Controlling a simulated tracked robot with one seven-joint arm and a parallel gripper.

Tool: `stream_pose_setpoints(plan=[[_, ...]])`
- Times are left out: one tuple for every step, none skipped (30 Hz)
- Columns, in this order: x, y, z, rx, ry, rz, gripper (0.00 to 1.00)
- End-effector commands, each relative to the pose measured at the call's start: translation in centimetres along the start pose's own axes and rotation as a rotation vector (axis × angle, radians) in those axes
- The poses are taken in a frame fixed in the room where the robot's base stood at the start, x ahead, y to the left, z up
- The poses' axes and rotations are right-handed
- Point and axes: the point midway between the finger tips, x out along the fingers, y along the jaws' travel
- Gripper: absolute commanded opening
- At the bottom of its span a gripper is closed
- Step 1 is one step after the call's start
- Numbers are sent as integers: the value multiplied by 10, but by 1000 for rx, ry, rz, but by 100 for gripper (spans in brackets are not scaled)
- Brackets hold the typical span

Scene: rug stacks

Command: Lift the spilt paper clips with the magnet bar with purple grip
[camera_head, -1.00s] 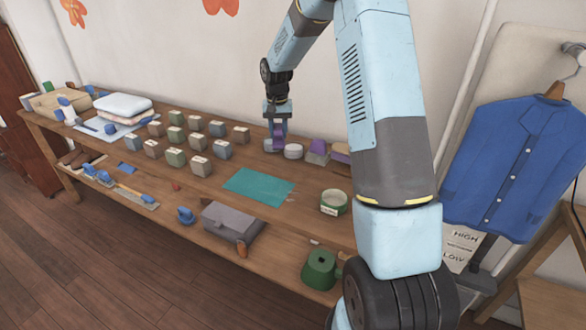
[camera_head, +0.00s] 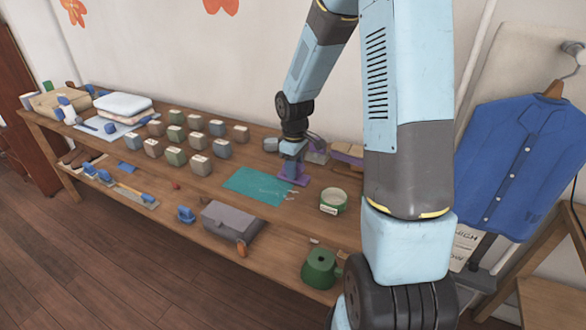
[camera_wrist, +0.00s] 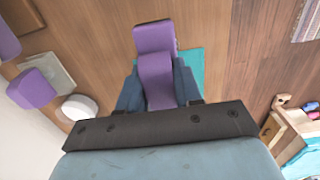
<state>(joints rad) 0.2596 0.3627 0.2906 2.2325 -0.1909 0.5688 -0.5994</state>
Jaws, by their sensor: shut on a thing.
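My gripper (camera_head: 293,165) is shut on the purple grip of the magnet bar (camera_head: 291,180). In the wrist view the purple bar (camera_wrist: 155,70) sits between the two dark fingers of my gripper (camera_wrist: 157,88). In the head view it is low over the bench, at the right end of the teal mat (camera_head: 252,186). I cannot tell whether it touches the surface. Small pale specks, likely the paper clips (camera_head: 291,194), lie by the mat's right edge, just in front of the bar. They are too small to make out singly, and none show in the wrist view.
A green tub (camera_head: 333,201) stands right of the mat. Several small blocks (camera_head: 200,165) stand to the left. Behind my gripper are a white round piece (camera_wrist: 79,107) and another purple-topped block (camera_wrist: 34,88).

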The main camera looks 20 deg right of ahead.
Motion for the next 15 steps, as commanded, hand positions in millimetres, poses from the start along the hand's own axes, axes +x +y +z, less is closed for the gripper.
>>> stream_pose_setpoints(plan=[[0,-1,1,-8,1,1,0],[0,-1,1,-11,1,1,0],[0,-1,1,-13,1,1,0],[0,-1,1,-13,1,1,0],[0,-1,1,-12,1,1,0],[0,-1,1,-12,1,0,0],[0,-1,0,-12,1,0,0],[0,-1,0,-12,1,0,0],[0,-1,0,-12,1,0,0],[0,-1,1,-12,0,0,0],[0,-1,1,-11,0,0,0],[0,-1,2,-11,0,0,0],[0,-1,2,-11,0,1,0],[0,-1,4,-10,0,1,0],[3,-2,3,-11,0,0,0]])
